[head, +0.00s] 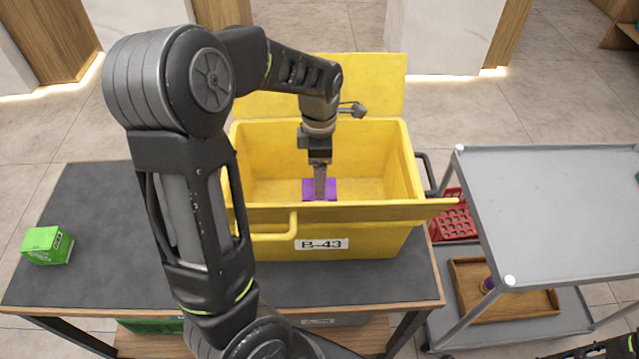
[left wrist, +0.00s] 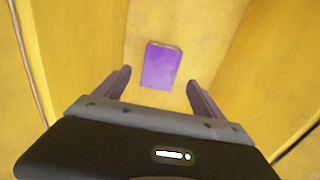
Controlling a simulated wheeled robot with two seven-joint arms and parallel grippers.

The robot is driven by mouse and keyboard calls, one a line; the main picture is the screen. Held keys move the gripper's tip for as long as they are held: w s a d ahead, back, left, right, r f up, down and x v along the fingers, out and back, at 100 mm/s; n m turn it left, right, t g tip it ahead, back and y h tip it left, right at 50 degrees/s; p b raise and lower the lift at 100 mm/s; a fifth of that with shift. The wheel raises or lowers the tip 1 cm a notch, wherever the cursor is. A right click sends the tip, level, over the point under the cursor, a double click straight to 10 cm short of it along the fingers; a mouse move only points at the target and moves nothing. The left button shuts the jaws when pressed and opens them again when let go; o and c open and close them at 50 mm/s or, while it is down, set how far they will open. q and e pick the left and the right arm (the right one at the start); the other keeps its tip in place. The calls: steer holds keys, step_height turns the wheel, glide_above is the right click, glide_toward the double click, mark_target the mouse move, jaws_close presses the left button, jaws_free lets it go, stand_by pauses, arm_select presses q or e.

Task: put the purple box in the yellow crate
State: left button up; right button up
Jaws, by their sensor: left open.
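The yellow crate (head: 378,228) stands open on a dark-topped table, with its lid folded back and a "B-43" label on the front. The purple box (head: 311,188) is inside the crate, partly hidden behind the front wall and my gripper. In the left wrist view the purple box (left wrist: 161,67) lies on the crate's yellow floor, beyond the fingertips and apart from both fingers. My left gripper (head: 320,190) reaches down into the crate above the box. In the left wrist view its fingers (left wrist: 160,82) are spread with nothing between them.
A green box (head: 47,245) sits on the left of the table (head: 95,215). A grey trolley (head: 550,200) stands at the right, with a red basket (head: 453,218) and a wooden tray (head: 530,304) lower down. Part of my other arm shows at the bottom right corner.

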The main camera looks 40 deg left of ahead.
arm_select(q)
steer(key=shift+r, duration=1.15)
